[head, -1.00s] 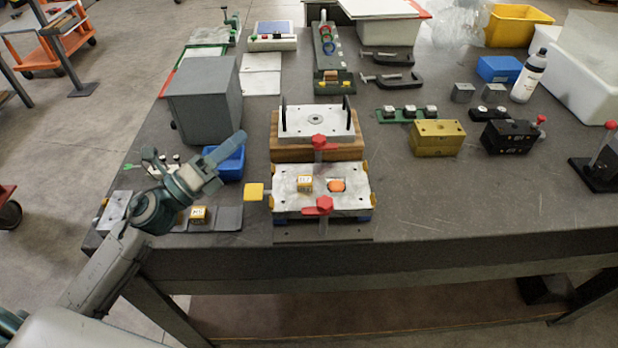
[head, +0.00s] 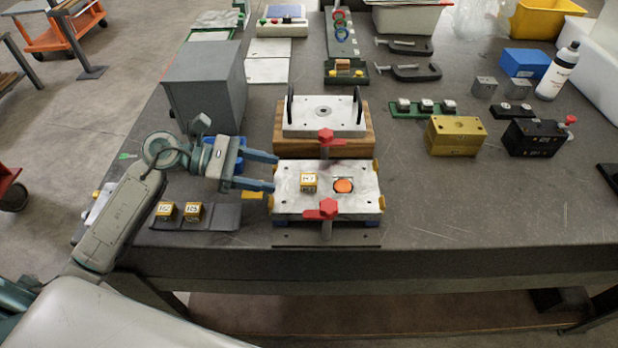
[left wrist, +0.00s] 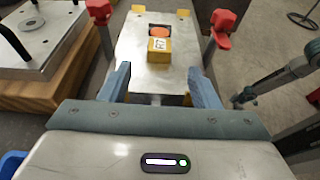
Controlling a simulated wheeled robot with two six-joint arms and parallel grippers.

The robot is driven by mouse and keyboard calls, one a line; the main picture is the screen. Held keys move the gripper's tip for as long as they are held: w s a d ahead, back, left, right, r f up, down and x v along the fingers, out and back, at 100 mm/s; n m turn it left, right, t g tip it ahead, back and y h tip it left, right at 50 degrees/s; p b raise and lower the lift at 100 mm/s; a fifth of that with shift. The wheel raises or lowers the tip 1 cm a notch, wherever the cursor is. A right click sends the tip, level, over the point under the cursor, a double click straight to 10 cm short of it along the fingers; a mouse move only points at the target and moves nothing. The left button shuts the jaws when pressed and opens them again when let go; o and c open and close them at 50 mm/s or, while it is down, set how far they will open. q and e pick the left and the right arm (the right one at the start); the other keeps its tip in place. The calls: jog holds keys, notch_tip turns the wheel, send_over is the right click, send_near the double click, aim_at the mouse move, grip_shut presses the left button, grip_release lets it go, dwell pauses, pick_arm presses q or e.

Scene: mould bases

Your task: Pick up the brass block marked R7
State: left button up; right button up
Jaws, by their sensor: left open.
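The brass block marked R7 (head: 308,183) sits on the pale metal plate (head: 290,206), left of a round orange spot (head: 343,185). Its top carries a white label. My left gripper (head: 275,172) is open and empty, with its fingers pointing right at the plate's left edge, short of the block. In the left wrist view the block (left wrist: 159,47) lies straight ahead, beyond and between the open fingertips (left wrist: 160,72), with the orange spot behind it. My right gripper does not show.
Red-knobbed clamps (head: 326,208) and (head: 325,138) stand at the plate's near and far edges. Two similar labelled brass blocks (head: 166,210) and (head: 193,210) sit on a dark tray at left. A wooden base with a white plate (head: 322,118) stands behind. The table's right front is clear.

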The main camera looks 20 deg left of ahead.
aim_at(304, 178)
pick_arm(q)
jog(key=shift+x, duration=1)
jog(key=shift+w+d+r+p, duration=0.15)
jog(key=shift+d+p, duration=0.3)
jog(key=shift+p, duration=0.25)
jog(key=p+x, duration=0.2)
jog(key=shift+w+d, duration=0.15)
jog(key=shift+d, duration=0.2)
jog(key=shift+x, duration=0.8)
jog(key=shift+f, duration=0.2)
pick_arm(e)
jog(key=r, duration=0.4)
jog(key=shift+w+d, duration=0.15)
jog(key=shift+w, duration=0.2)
pick_arm(q)
grip_shut()
